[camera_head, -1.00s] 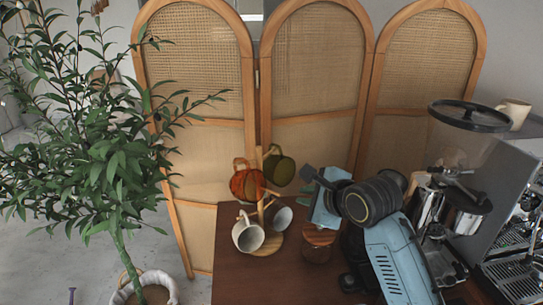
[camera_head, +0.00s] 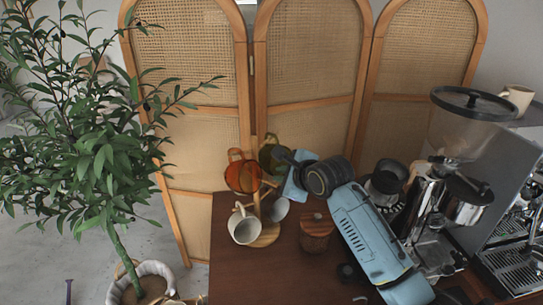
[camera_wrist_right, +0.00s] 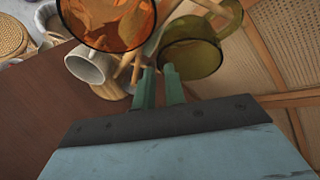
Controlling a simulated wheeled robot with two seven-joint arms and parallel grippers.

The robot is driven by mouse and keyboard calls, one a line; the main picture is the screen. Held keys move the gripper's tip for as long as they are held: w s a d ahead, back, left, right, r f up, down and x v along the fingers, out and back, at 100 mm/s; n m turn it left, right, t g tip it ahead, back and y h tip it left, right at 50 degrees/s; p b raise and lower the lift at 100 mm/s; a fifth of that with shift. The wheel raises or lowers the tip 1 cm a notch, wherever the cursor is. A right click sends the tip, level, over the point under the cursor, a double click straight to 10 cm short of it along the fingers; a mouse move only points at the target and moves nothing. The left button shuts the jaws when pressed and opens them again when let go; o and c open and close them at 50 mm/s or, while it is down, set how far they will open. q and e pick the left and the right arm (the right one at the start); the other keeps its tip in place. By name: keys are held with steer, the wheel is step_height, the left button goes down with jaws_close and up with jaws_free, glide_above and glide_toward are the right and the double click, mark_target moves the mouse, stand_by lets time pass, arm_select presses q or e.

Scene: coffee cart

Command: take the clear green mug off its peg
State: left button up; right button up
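The clear green mug (camera_head: 270,152) hangs high on the wooden mug tree (camera_head: 266,237), at the back beside a clear orange mug. In the right wrist view the green mug (camera_wrist_right: 192,56) is just beyond my fingertips, its handle at the upper right. My right gripper (camera_head: 290,168) is at the mug's right side in the head view. In the wrist view its two green fingers (camera_wrist_right: 160,74) stand apart with a narrow gap, tips at the mug's lower left edge. I cannot tell whether they touch it. The peg is mostly hidden. My left gripper is not in view.
The orange mug (camera_head: 242,175) hangs close to the left of the green one. A white mug (camera_head: 242,231) and a grey mug (camera_head: 280,210) hang lower. A brown lidded jar (camera_head: 316,234) stands right of the tree. A cane screen (camera_head: 305,90) is close behind.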

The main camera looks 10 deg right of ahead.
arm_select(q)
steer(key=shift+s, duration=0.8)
arm_select(e)
steer(key=shift+x, duration=2.25)
steer(key=shift+s, duration=0.1)
jaws_close()
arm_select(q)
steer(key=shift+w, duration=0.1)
arm_select(e)
steer(key=shift+r, duration=0.1)
